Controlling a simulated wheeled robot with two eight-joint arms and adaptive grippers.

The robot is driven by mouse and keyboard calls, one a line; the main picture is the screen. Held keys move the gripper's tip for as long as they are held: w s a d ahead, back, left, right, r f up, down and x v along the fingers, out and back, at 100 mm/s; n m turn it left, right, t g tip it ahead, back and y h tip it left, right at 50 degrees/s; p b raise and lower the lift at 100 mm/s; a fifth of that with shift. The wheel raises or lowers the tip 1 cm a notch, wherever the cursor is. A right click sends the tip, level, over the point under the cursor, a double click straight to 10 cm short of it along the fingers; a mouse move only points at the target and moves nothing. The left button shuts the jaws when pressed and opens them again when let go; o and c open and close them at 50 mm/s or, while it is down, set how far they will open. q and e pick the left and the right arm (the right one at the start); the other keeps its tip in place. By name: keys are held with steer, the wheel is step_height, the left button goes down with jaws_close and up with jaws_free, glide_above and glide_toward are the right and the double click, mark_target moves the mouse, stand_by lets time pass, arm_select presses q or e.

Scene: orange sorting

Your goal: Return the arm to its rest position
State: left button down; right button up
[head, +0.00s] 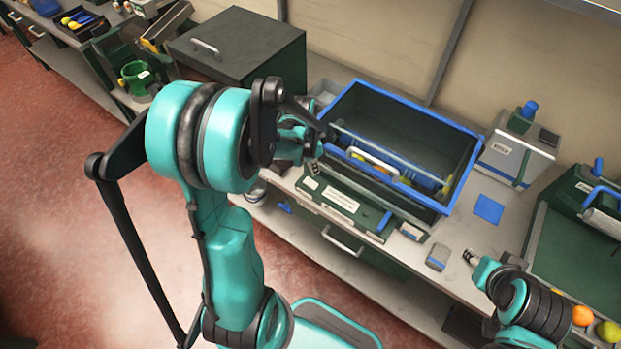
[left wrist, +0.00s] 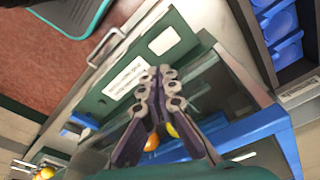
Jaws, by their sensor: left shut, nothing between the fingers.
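My left arm rises large through the left half of the head view and bends over toward the counter. My left gripper (head: 313,166) is partly hidden behind its own wrist, beside the left end of the blue-rimmed bin (head: 420,108). In the left wrist view the fingers of my left gripper (left wrist: 159,76) are shut and empty, above a green panel with white labels (left wrist: 125,78). Small orange and yellow items show behind the fingers. My right gripper (head: 470,257) is over the counter at lower right, too small to tell if open.
The labelled green box (head: 342,207) stands in front of the bin. A dark cabinet (head: 240,45) is at the back left. A grey-white device (head: 515,150) stands right of the bin. An orange (head: 583,315) lies near my right arm. Open red floor (head: 70,200) is at left.

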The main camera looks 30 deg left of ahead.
stand_by(0.5)
arm_select(q)
steer(key=s+d+r+n+t+y+b, duration=0.1)
steer(key=s+d+r+n+t+b, duration=0.4)
steer(key=s+d, duration=0.5)
step_height(320, 180, up, 2)
steer(key=shift+s+d+r+n+t+b, duration=0.1)
steer(key=shift+s+d+n+t+b, duration=0.3)
steer(key=shift+n+b, duration=0.6)
